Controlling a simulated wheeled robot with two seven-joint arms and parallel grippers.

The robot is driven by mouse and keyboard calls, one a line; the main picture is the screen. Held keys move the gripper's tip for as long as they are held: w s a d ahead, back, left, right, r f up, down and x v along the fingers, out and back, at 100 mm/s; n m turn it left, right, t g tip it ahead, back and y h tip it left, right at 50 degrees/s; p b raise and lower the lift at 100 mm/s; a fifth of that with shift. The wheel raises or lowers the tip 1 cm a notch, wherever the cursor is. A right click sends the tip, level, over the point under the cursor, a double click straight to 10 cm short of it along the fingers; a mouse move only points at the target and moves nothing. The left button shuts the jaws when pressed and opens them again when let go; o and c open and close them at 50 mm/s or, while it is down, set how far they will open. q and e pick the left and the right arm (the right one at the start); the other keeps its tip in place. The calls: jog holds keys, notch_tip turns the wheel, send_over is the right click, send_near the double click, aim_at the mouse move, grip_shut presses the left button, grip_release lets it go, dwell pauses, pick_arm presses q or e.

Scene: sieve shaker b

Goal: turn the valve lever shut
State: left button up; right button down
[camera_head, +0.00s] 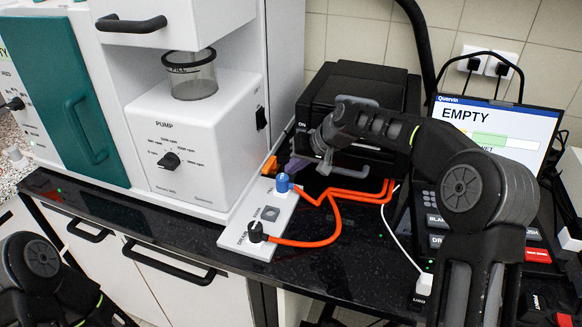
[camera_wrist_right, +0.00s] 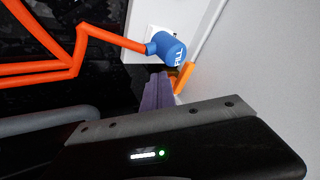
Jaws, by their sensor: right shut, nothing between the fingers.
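An orange lever (camera_head: 270,165) sticks out low at the right side of the white pump housing, just behind the blue plug. In the right wrist view the orange lever (camera_wrist_right: 183,77) shows in part, beyond the purple fingertips. My right gripper (camera_head: 297,165) is shut and empty, just to the right of the lever; its purple fingers (camera_wrist_right: 155,94) also show in the wrist view. The fingertips look very close to the lever, but I cannot tell whether they touch. Only links of my left arm show at the lower left; its gripper is out of view.
A blue plug (camera_head: 282,182) and a black plug (camera_head: 255,231) with orange hoses sit on a white plate (camera_head: 232,237) near the lever. A black device (camera_head: 350,88) stands behind my gripper. A screen (camera_head: 497,128) at the right reads EMPTY.

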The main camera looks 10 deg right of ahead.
jog(key=shift+s+d+r, duration=0.65)
jog(key=shift+s+d, duration=0.1)
jog(key=shift+d, duration=0.05)
pick_arm(q)
jog(key=shift+b+x, duration=0.85)
jog(key=shift+x, duration=0.1)
pick_arm(e)
jog(key=s+r, duration=0.4)
jog(key=r, duration=0.2)
jog(key=shift+s+d+r, duration=0.3)
jog(key=shift+d+r, duration=0.05)
jog(key=shift+d, duration=0.1)
pick_arm(q)
jog(key=shift+s+a+f, duration=0.1)
jog(key=shift+s+a, duration=0.05)
jog(key=shift+s, duration=0.05)
